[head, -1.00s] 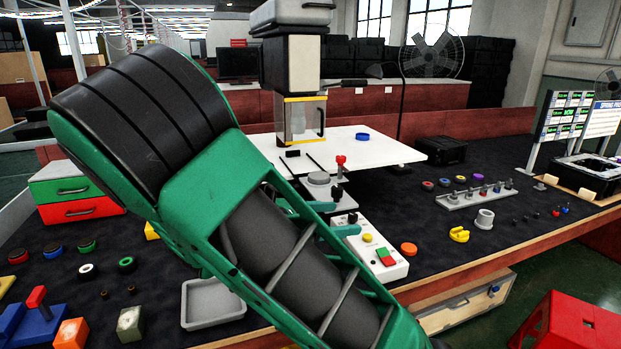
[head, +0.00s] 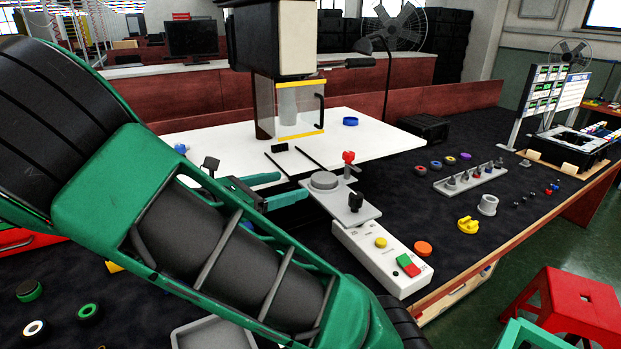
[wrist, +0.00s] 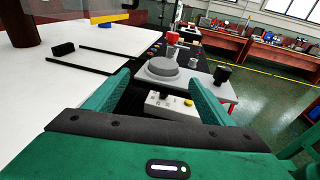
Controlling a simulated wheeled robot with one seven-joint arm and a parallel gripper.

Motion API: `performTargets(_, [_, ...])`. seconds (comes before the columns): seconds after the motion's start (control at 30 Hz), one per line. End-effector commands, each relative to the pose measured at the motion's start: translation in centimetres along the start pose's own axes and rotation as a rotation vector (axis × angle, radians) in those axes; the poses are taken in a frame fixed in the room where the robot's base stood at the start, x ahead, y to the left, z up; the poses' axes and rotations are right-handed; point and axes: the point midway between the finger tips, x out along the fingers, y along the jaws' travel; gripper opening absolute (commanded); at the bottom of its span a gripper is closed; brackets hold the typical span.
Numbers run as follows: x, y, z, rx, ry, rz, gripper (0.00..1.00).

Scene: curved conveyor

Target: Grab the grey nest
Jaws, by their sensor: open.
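The grey nest appears to be the round, low grey disc (head: 323,180) on a light grey plate (head: 352,209) in the head view. In the wrist view the disc (wrist: 162,68) sits ahead, roughly between the fingertips. My gripper (head: 294,185) is open and empty, its two green fingers pointing at the disc from the left in the head view. In the wrist view the fingers (wrist: 158,77) are spread wide, with the disc just beyond them. I cannot tell the exact gap. My green arm hides the table's left middle.
A red-topped post (head: 348,163) and a black knob (head: 355,202) stand on the plate beside the disc. A press (head: 289,105) stands behind on a white board (head: 380,135). A button box (head: 383,258) lies in front. A grey hollow cylinder (head: 488,205) stands farther right.

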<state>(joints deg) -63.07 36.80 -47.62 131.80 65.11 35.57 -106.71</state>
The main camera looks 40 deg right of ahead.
Motion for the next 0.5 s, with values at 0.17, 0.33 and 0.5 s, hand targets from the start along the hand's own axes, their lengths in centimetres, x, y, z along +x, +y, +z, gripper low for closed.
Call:
performTargets(0.17, [2.6, -0.1, 0.0, -0.001, 0.000, -0.006, 0.76])
performTargets(0.33, [4.7, 0.0, -0.1, -0.002, 0.000, -0.005, 0.76])
performTargets(0.5, [5.6, 0.0, -0.1, -0.001, -0.001, -0.003, 0.76])
